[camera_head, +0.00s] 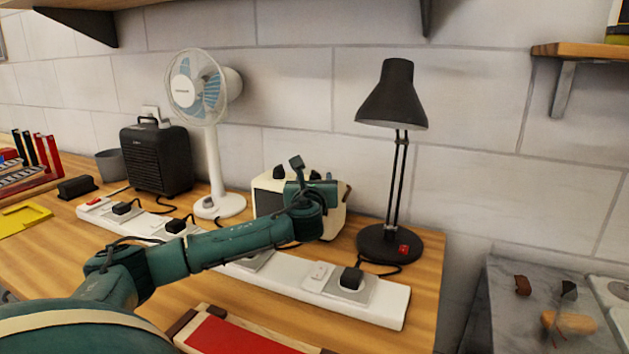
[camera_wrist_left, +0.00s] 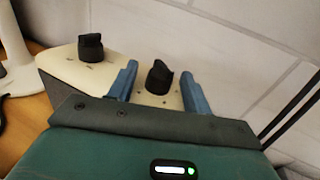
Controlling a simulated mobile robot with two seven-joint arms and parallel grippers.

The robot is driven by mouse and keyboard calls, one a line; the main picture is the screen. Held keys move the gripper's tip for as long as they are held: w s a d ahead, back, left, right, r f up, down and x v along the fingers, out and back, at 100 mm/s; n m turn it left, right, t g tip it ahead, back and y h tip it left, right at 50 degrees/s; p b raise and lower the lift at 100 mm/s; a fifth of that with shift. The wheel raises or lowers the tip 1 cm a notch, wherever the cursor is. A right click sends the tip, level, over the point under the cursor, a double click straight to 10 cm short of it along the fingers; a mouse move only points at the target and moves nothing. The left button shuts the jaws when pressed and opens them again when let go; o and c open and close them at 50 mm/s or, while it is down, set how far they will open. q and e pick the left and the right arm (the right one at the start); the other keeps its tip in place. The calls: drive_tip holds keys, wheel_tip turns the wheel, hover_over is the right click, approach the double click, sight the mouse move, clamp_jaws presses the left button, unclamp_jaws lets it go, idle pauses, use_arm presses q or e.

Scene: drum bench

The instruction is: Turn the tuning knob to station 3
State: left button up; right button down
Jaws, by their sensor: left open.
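A cream radio (camera_head: 266,201) with a dark front stands against the wall, partly hidden by my left arm. Two black knobs are on its top face. In the left wrist view, one knob (camera_wrist_left: 90,47) is at the left and the other knob (camera_wrist_left: 158,79) is between the blue fingers of my left gripper (camera_wrist_left: 158,72). The fingers are open, one on each side of that knob, with visible gaps. Small marks surround the knobs, but station numbers are too small to read. In the head view, my left gripper (camera_head: 308,180) is over the radio. My right gripper is not shown.
A black desk lamp (camera_head: 392,100) stands right of the radio, and a white fan (camera_head: 212,160) stands left of it. A white power strip (camera_head: 385,300) with plugs runs in front. A black heater (camera_head: 157,160) is farther left.

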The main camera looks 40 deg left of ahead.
use_arm(q)
drive_tip(key=c, duration=1)
drive_tip(key=shift+s+a+r+m+t+h+p, duration=0.1)
drive_tip(key=shift+a+r+m+t+h+p, duration=0.1)
drive_tip(key=shift+m+t+h+p, duration=0.55)
drive_tip(key=shift+f+m+t+h, duration=0.15)
drive_tip(key=shift+m+t+h, duration=0.3)
drive_tip(key=shift+m+h, duration=0.7)
drive_tip(key=shift+n+h, duration=0.3)
drive_tip(key=o, duration=1)
drive_tip(key=shift+s, duration=0.1)
